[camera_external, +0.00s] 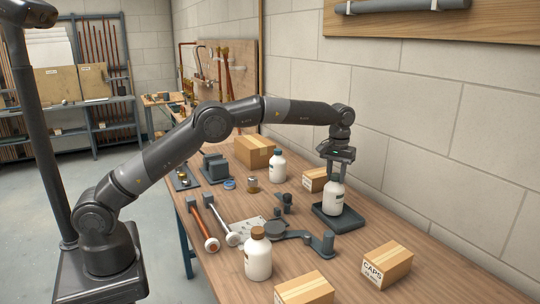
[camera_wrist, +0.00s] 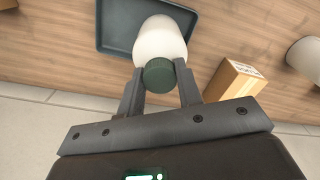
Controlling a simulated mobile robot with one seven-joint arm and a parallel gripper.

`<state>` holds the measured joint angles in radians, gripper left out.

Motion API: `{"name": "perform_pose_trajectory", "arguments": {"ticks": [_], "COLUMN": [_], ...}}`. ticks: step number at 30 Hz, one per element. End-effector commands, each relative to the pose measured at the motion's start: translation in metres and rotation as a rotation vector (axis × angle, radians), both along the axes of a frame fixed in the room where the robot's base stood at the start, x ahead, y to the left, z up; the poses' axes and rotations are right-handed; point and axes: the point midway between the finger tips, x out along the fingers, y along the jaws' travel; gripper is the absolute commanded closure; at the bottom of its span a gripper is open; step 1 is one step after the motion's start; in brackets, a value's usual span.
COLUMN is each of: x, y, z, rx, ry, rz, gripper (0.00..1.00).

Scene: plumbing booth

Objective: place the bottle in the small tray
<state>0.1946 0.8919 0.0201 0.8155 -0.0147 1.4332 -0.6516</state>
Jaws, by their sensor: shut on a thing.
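My gripper (camera_external: 337,168) is shut on a white bottle (camera_external: 334,198) with a pale label, held upright by its top. The bottle is over the small dark tray (camera_external: 355,222) on the bench; I cannot tell whether its base touches the tray floor. In the wrist view, the fingers (camera_wrist: 160,88) flank the bottle's dark green cap (camera_wrist: 159,75). The white body (camera_wrist: 160,38) points away from the camera and overlaps the right part of the blue-grey tray (camera_wrist: 114,25), hiding that part of its rim.
Cardboard boxes stand behind the tray (camera_external: 314,180), at the back (camera_external: 254,150) and at the front right (camera_external: 388,266). A dark wrench-like tool (camera_external: 293,236) lies left of the tray. The wall is close on the right.

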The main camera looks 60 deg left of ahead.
Motion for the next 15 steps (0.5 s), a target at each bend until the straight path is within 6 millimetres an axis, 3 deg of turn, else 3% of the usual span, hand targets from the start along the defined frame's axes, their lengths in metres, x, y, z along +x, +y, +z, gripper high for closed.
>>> {"name": "perform_pose_trajectory", "arguments": {"ticks": [12, 13, 15], "x": [0.0, -0.0001, -0.0001], "y": [0.0, 0.0001, 0.0001], "z": [-0.0102, -0.0114, -0.0111], "rx": [0.0, 0.0, 0.0], "ry": [-0.001, 0.0, 0.0], "rz": [0.0, 0.0, 0.0], "gripper": [1.0, 0.67, 0.62]}}
